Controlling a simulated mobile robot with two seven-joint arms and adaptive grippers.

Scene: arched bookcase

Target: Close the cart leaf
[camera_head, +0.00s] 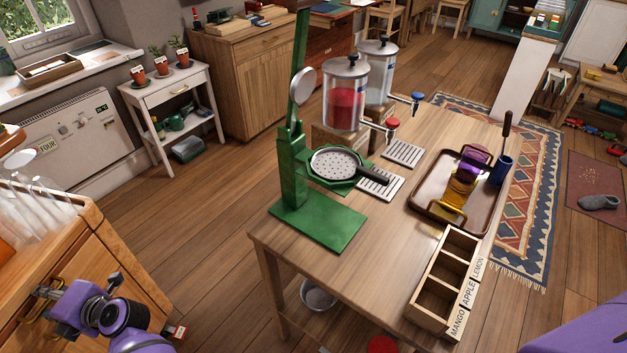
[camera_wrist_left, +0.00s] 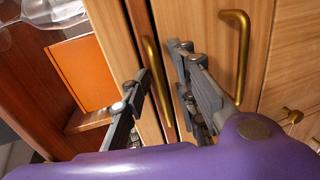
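The wooden cart (camera_head: 95,262) stands at the lower left of the head view. In the left wrist view a light wooden leaf (camera_wrist_left: 120,40) carries an upright brass handle (camera_wrist_left: 157,85). Left of this leaf the cart's inside shows, so the leaf appears to stand ajar. A second brass handle (camera_wrist_left: 238,55) is on the front panel to the right. My left gripper (camera_head: 45,293) is at the cart's front; in the wrist view its fingers (camera_wrist_left: 155,80) are apart, with the first handle between them. Whether they touch it is unclear. My right gripper is out of view.
An orange box (camera_wrist_left: 82,72) is inside the cart. A table (camera_head: 385,235) with a green press (camera_head: 318,220), a tray (camera_head: 425,190) and a divided box (camera_head: 440,275) is to the right. Bare floor (camera_head: 205,225) lies between.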

